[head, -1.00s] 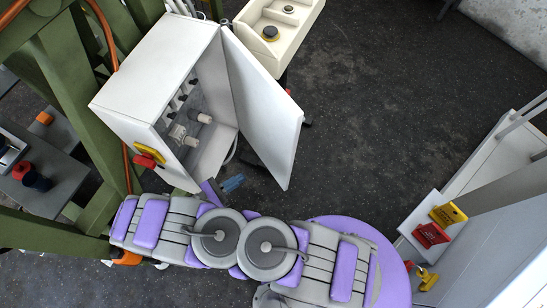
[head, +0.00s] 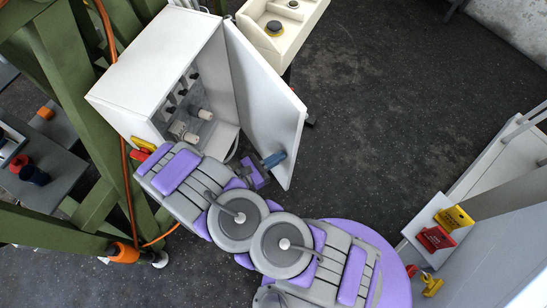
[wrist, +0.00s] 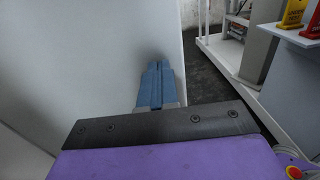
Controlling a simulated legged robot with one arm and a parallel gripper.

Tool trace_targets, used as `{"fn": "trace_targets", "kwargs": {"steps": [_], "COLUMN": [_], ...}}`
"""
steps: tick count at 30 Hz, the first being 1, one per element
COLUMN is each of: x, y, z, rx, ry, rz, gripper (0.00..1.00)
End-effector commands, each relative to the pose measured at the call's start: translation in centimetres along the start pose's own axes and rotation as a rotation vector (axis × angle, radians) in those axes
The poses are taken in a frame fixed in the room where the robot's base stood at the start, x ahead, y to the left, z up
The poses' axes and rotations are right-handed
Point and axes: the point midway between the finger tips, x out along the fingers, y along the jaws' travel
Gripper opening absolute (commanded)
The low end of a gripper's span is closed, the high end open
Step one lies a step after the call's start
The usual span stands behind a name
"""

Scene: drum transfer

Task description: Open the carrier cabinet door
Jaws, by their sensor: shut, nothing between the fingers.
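The white carrier cabinet (head: 150,70) stands at upper left in the head view, its front open and fittings showing inside. Its white door (head: 262,105) stands swung well out to the right of the opening. My gripper (head: 274,159), with blue fingers, is shut and empty beside the door's inner face, near its lower free edge. In the wrist view the closed fingers (wrist: 155,85) lie against or just in front of the white door panel (wrist: 90,55); I cannot tell whether they touch it.
A cream control box (head: 285,30) stands behind the door. A green frame (head: 70,80) with an orange cable is at the left. A white unit with red and yellow tags (head: 436,238) is at lower right. Dark floor (head: 390,110) right of the door is clear.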

Motion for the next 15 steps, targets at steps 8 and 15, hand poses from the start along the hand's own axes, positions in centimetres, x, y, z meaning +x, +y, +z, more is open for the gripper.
{"fn": "trace_targets", "kwargs": {"steps": [8, 15], "x": [-0.64, -0.05], "y": [0.55, 0.60], "z": [-0.15, -0.13], "rx": [-0.009, -0.013], "ry": [-0.013, -0.015], "rz": [0.002, 0.022], "gripper": [0.00, 0.00]}}
